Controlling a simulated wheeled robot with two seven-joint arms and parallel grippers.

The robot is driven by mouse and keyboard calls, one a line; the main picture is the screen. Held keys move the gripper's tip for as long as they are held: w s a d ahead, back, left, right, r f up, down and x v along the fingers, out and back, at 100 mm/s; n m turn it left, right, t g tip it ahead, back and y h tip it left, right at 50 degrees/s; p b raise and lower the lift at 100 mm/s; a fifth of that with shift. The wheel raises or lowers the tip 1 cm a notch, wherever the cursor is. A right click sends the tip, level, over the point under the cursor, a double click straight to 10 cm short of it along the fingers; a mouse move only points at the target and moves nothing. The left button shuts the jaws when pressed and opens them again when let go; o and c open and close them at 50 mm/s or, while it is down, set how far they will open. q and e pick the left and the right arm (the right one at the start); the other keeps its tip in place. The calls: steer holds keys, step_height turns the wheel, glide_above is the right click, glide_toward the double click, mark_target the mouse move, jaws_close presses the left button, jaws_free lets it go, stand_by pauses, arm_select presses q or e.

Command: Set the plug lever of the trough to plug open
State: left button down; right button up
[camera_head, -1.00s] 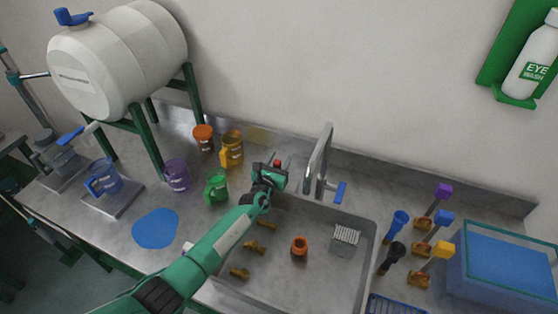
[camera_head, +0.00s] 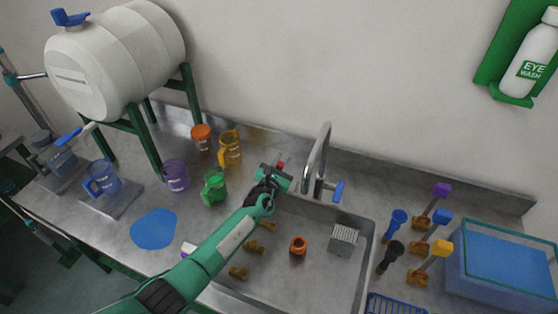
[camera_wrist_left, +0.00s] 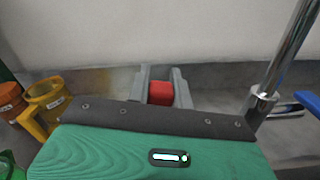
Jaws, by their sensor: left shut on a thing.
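The trough (camera_head: 345,208) is the steel sink basin set into the bench. A red lever knob (camera_head: 281,165), which I take to be the plug lever, shows behind the trough's back left corner. In the left wrist view the red knob (camera_wrist_left: 160,93) sits between the two grey fingers. My left gripper (camera_head: 277,175) reaches over the back left rim of the trough and is shut on this knob. The lever's shaft and base are hidden behind the gripper. My right gripper is not in view.
A tall tap (camera_head: 320,160) with a blue handle (camera_head: 339,191) stands close right of my left gripper. Green (camera_head: 214,187), yellow (camera_head: 230,148) and purple (camera_head: 174,175) mugs stand to its left. An orange cup (camera_head: 298,246) and a grey rack (camera_head: 343,239) are in the trough.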

arm_select(q)
steer(key=shift+s+d+f+m, duration=0.2)
steer(key=shift+d+m, duration=0.2)
steer(key=shift+m, duration=0.35)
steer(key=shift+s+d+f+m, duration=0.15)
steer(key=shift+d+f+m, duration=0.1)
steer(key=shift+d+m, duration=0.35)
steer(key=shift+s+d+f+m, duration=0.2)
steer(key=shift+d+m, duration=0.05)
steer(key=shift+m, duration=0.6)
steer(key=c, duration=1.2)
jaws_free()
steer(key=shift+c, duration=0.2)
steer(key=v, duration=1.4)
steer(key=shift+w, duration=0.1)
